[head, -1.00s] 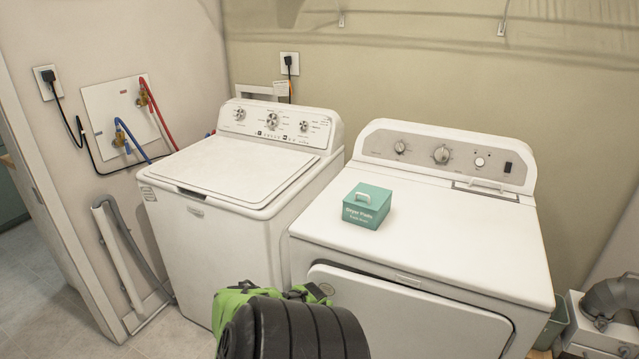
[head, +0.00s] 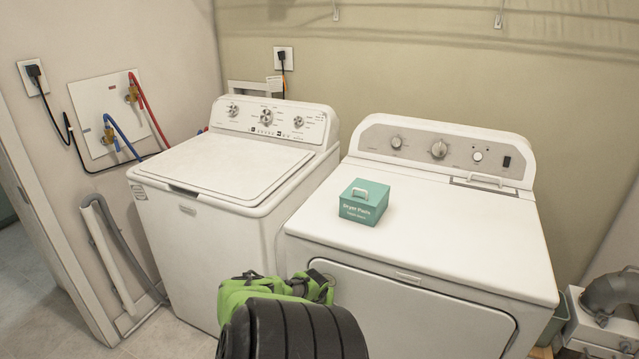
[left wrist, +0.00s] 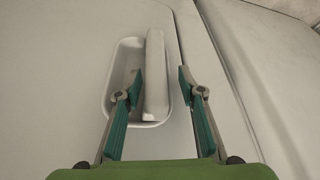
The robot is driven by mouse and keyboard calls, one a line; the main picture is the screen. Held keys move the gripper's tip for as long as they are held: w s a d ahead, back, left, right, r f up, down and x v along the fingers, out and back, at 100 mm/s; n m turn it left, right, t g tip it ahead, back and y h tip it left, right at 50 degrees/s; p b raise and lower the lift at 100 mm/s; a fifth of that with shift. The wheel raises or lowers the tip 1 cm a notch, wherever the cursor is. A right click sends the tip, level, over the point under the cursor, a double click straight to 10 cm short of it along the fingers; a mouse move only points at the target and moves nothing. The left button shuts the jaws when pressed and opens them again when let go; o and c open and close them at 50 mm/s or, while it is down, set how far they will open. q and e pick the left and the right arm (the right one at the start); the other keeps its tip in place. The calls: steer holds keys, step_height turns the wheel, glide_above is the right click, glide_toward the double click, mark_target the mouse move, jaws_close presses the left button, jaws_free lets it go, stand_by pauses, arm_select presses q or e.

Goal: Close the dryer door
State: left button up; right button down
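The white dryer (head: 430,220) stands on the right in the head view. Its front door (head: 410,310) looks flush or nearly flush with the front; I cannot tell if a small gap is left. My left gripper (head: 322,288), green behind a black arm link, is at the door's upper left edge; its fingertips are unclear there. In the left wrist view my left gripper (left wrist: 160,82) is open, with one finger on each side of the door handle bar (left wrist: 156,75), the left one over the recessed pocket. Any contact is unclear. My right gripper is not in view.
A white washer (head: 225,210) with its lid shut stands left of the dryer. A teal box (head: 363,202) sits on the dryer top. Hoses and a wall plate (head: 110,112) are at the left. A grey duct (head: 608,295) is at the right. Floor (head: 165,335) shows at lower left.

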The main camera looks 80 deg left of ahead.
arm_select(q)
steer(key=v, duration=1.2)
stand_by(0.3)
stand_by(0.5)
